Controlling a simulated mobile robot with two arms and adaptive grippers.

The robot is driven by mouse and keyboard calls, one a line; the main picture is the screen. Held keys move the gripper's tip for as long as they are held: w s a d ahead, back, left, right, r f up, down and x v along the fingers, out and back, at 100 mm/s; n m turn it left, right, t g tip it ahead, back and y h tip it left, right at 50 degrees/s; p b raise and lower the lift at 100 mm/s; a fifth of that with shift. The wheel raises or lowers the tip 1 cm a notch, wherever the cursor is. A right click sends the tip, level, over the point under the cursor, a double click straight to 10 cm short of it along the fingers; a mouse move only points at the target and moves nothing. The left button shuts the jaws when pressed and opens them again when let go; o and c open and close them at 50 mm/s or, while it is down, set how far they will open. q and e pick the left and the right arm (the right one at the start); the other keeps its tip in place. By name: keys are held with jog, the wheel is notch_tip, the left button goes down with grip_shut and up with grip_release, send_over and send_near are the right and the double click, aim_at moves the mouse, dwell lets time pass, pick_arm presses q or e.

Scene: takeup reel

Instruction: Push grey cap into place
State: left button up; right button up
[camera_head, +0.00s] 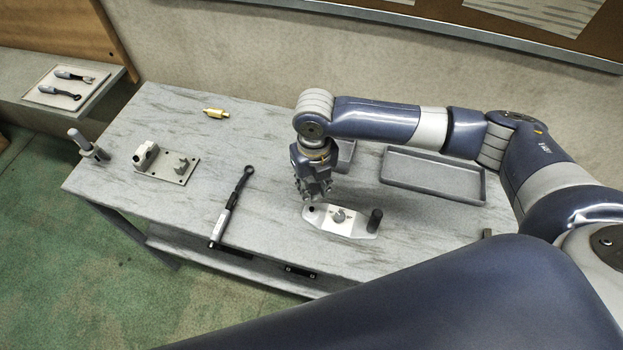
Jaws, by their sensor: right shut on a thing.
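A white plate (365,228) with pointed ends lies on the table. A grey knob-like piece (340,215), possibly the grey cap, stands at its middle. A dark upright cylinder (375,219) stands at its right end, and a small dark spot (309,208) shows at its left end. My right gripper (314,195) points down just above the plate's left end, left of the knob. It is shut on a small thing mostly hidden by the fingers. I cannot tell whether that thing touches the plate. My left gripper is not in view.
A wrench-like tool (232,205) lies left of the plate. A bracket on a base plate (165,166), a yellow fitting (215,113) and an upright handle (84,143) are further left. A grey tray (432,181) lies behind right. The table's back left is mostly clear.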

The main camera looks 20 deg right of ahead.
jog(key=n, duration=0.3)
jog(key=shift+w+a+f+n+p, duration=0.1)
jog(key=shift+w+f+n+p, duration=0.15)
jog(key=shift+n+p, duration=0.1)
jog(key=shift+r, duration=0.1)
jog(key=b, duration=0.3)
send_over(312, 210)
jog(key=shift+a+f, duration=0.1)
jog(key=shift+f, duration=2.9)
jog(key=shift+f+b, duration=0.65)
jog(key=shift+f, duration=0.6)
jog(key=o, duration=1.6)
jog(key=shift+r, duration=0.1)
